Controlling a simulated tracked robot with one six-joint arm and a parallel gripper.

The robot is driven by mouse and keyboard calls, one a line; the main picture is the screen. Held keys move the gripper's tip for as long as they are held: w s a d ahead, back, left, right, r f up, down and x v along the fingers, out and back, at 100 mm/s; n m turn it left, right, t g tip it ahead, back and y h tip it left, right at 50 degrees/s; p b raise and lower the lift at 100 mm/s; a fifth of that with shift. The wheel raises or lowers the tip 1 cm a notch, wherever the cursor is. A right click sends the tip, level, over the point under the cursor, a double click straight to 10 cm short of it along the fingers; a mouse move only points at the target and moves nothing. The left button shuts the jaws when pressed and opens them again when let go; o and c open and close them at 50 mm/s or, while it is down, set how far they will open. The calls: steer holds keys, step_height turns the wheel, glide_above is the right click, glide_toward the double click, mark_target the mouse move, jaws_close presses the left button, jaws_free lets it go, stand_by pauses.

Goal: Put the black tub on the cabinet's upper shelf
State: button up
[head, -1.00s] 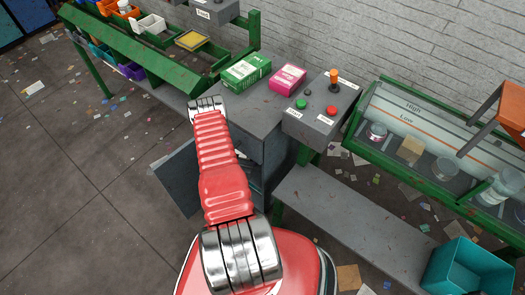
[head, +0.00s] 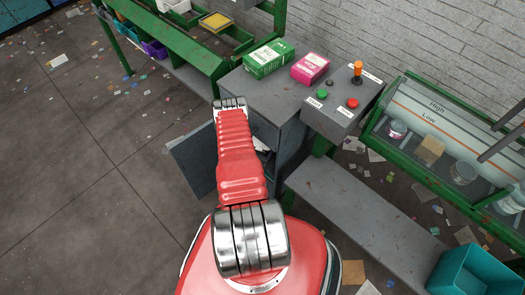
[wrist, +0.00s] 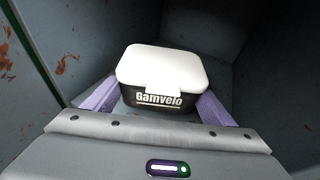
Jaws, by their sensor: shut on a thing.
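The black tub (wrist: 163,72) has a white lid and the word "Gamvelo" on its front. In the wrist view it sits between the two purple fingers of my gripper (wrist: 160,97), which are shut on its sides. The tub is inside the grey cabinet, whose inner walls (wrist: 245,50) surround it. I cannot tell whether its base touches a shelf. In the head view the grey cabinet (head: 290,145) stands with its door (head: 193,160) open to the left. My arm reaches over its front and hides my gripper and the tub there.
A green box (head: 268,59) and a pink box (head: 310,68) lie on the cabinet top. A control box (head: 342,100) with buttons and an orange-topped lever stands to the right. A green-framed sorting belt (head: 430,125) and a teal bin (head: 472,272) are farther right. Open floor lies left.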

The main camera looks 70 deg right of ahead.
steer(key=shift+f, duration=0.1)
steer(key=shift+f, duration=2.05)
steer(key=o, duration=1)
steer(key=v, duration=1.2)
